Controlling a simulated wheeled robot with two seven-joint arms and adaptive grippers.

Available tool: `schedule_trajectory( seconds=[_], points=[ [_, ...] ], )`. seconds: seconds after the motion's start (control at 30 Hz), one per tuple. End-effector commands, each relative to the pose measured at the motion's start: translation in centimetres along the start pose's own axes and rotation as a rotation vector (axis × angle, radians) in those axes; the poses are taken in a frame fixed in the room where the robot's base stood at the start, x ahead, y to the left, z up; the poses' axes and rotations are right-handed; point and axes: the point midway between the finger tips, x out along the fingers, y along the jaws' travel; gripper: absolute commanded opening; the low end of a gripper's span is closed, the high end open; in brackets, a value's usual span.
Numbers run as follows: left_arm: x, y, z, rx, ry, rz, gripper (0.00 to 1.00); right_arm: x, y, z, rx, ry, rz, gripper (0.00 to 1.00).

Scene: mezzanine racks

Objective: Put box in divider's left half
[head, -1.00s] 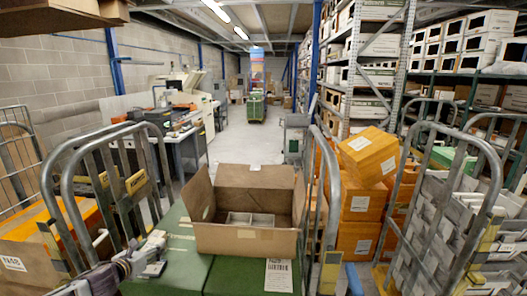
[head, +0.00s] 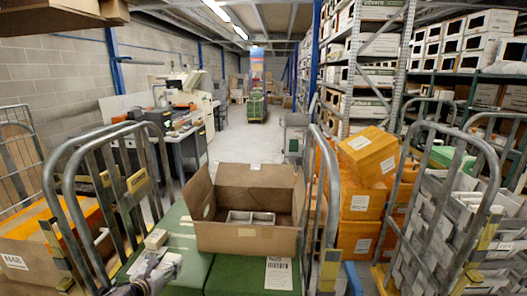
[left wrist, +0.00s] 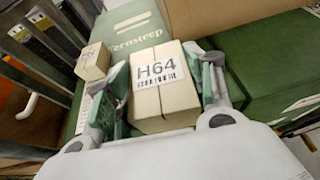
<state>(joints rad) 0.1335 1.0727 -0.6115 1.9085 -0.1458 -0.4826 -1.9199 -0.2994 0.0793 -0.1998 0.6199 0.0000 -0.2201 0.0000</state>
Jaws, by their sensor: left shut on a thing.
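A cream box labelled H64 (left wrist: 165,87) sits between the two fingers of my left gripper (left wrist: 163,88), which is shut on it. In the head view my left gripper (head: 163,268) is low at the left, over the green boxes. An open brown cardboard carton (head: 245,240) stands to its right, with a pale divider (head: 250,217) inside showing two compartments side by side. Both look empty. A smaller cream box (left wrist: 93,62) lies left of the held one; it also shows in the head view (head: 155,239). My right gripper is not in view.
Green boxes (head: 226,273) form the surface under the carton. Metal cage rails (head: 92,190) stand at the left and another rail (head: 334,190) close to the carton's right. Orange boxes (head: 359,202) are stacked beyond it. The carton's top is open.

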Motion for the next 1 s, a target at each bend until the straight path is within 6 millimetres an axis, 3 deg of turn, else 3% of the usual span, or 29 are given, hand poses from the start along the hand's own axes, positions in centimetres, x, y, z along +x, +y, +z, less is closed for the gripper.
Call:
schedule_trajectory(
  seconds=[0.2,0.5,0.8,1.0],
  points=[
    [-1.2,-4.4,-2.4,-0.003,0.004,-0.009,0.28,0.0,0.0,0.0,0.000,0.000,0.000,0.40],
    [-3.5,-8.9,-4.5,-0.013,-0.003,0.009,0.28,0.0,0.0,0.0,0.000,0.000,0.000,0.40],
    [-6.3,-12.0,-5.8,-0.038,-0.011,0.056,0.28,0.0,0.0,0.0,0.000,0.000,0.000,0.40],
    [-8.0,-12.9,-6.1,-0.055,-0.015,0.097,0.28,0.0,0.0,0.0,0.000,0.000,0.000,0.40]
  ],
)
